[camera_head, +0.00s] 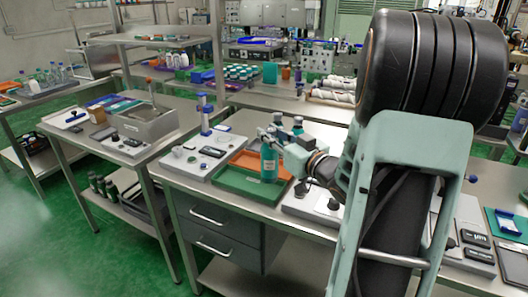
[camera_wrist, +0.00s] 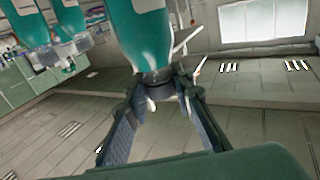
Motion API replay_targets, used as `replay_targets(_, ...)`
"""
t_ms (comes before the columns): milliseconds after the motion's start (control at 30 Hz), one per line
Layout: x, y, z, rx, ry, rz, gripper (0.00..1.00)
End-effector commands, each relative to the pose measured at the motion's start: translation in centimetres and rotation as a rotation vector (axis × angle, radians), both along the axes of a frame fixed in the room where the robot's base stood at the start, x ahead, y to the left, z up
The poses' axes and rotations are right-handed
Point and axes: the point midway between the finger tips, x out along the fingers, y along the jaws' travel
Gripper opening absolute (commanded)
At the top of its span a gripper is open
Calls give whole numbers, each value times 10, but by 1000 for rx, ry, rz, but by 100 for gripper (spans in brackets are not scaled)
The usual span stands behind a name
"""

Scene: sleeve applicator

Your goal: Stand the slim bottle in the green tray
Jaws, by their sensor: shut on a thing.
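The slim bottle (camera_head: 269,163) is teal with a white label and stands roughly upright in the head view. Its lower end shows over the right part of the green tray (camera_head: 232,188); I cannot tell whether it touches the tray floor. My gripper (camera_head: 270,137) is shut on the bottle near its top. In the wrist view the bottle (camera_wrist: 143,35) comes in from the top edge, and its dark cap end lies between the fingertips of my gripper (camera_wrist: 168,88). The fingers hide part of the neck.
Another teal bottle (camera_head: 298,124) stands behind my gripper; similar bottles (camera_wrist: 72,18) show in the wrist view. A blue-topped stand (camera_head: 205,113) and a white panel (camera_head: 190,160) are to the left on the steel bench.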

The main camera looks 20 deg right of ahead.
Motion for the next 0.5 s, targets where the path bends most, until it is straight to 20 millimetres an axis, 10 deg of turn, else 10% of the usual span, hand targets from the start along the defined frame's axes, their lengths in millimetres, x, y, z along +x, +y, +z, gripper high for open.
replay_targets(500, 19, 7, -50, 2, 0, -1, 0)
